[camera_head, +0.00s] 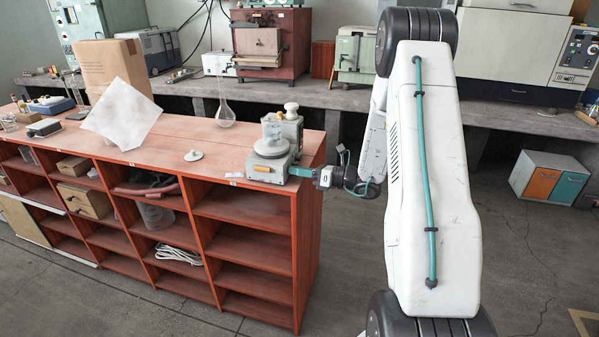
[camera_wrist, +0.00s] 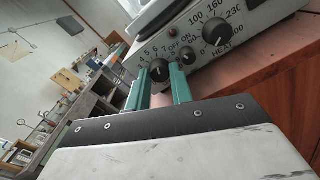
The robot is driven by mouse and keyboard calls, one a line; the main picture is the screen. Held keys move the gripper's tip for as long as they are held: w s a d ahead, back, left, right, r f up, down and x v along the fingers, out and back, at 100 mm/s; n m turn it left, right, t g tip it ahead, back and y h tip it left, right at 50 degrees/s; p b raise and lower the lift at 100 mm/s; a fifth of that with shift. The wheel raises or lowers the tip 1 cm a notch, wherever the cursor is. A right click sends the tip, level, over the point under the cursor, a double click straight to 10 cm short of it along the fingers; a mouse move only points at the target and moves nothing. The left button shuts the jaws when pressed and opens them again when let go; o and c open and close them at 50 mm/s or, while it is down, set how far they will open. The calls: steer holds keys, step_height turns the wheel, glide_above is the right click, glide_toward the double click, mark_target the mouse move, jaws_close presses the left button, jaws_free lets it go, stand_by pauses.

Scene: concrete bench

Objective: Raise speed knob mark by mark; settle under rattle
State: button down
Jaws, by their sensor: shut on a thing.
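The grey hotplate stirrer (camera_head: 262,172) stands at the right end of the red-brown shelf unit's top, with a glass vessel (camera_head: 271,136) on it. Its front panel (camera_wrist: 250,15) fills the top right of the wrist view. The dark speed knob (camera_wrist: 160,70) sits beside printed marks including 4, 5, 6 and 7. My gripper (camera_wrist: 160,78) has its teal fingers on either side of this knob and is shut on it. I cannot read the exact mark it points at. In the head view my gripper (camera_head: 302,172) reaches the stirrer from the right; the knob is hidden there.
A small OFF/ON knob (camera_wrist: 189,57) is close to my right finger, and the larger heat knob (camera_wrist: 217,33) is beyond it. A white lid (camera_head: 194,156), a white sheet (camera_head: 121,112) and a cardboard box (camera_head: 110,66) are on the top. Open floor lies right of the shelves.

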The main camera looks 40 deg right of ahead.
steer(key=shift+m, duration=0.3)
steer(key=c, duration=1.2)
jaws_free()
steer(key=shift+c, duration=0.2)
